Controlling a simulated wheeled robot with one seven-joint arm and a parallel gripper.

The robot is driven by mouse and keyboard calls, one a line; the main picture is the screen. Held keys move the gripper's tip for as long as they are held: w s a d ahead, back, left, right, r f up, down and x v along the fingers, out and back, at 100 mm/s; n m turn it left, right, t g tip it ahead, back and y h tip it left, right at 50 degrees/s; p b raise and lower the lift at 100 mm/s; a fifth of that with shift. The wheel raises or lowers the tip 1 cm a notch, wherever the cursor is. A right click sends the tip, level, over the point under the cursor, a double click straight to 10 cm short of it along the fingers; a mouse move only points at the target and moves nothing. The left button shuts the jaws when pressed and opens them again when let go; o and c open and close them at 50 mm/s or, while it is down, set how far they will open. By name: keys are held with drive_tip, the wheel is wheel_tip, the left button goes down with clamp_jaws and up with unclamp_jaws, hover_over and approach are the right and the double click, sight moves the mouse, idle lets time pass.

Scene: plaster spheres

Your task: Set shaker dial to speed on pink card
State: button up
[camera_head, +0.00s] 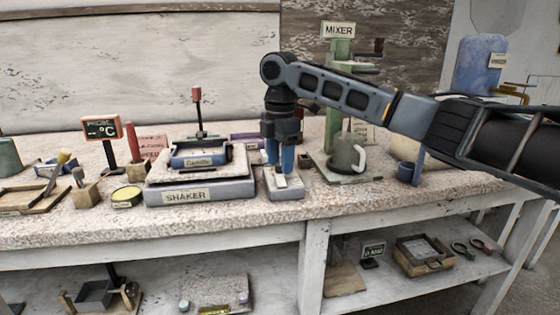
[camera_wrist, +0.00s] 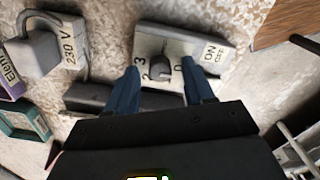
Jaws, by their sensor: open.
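The shaker (camera_head: 235,188) is a low grey unit labelled SHAKER, with a tray holding a blue item on top. Right beside it is a small light control box (camera_head: 285,193). In the wrist view this box (camera_wrist: 215,40) shows a dark dial (camera_wrist: 161,67) with digits around it, including 3, 2 and 0, and an ON/OFF label. My gripper (camera_head: 280,172) points down over the box. In the wrist view my gripper (camera_wrist: 162,82) is open, its blue fingers on either side of the dial; contact cannot be told. A pink card (camera_head: 152,143) stands behind the shaker's left; its writing is unreadable.
A red-handled post (camera_head: 197,110) rises behind the shaker. A mixer (camera_head: 340,90) with a grey jug (camera_head: 346,153) stands to the right, near a blue cup (camera_head: 409,171). A 230 V block (camera_wrist: 38,52) shows in the wrist view. The bench front edge is clear.

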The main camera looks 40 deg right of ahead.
drive_tip(key=shift+f, duration=0.15)
drive_tip(key=shift+c, duration=0.3)
clamp_jaws()
drive_tip(key=shift+p, duration=0.45)
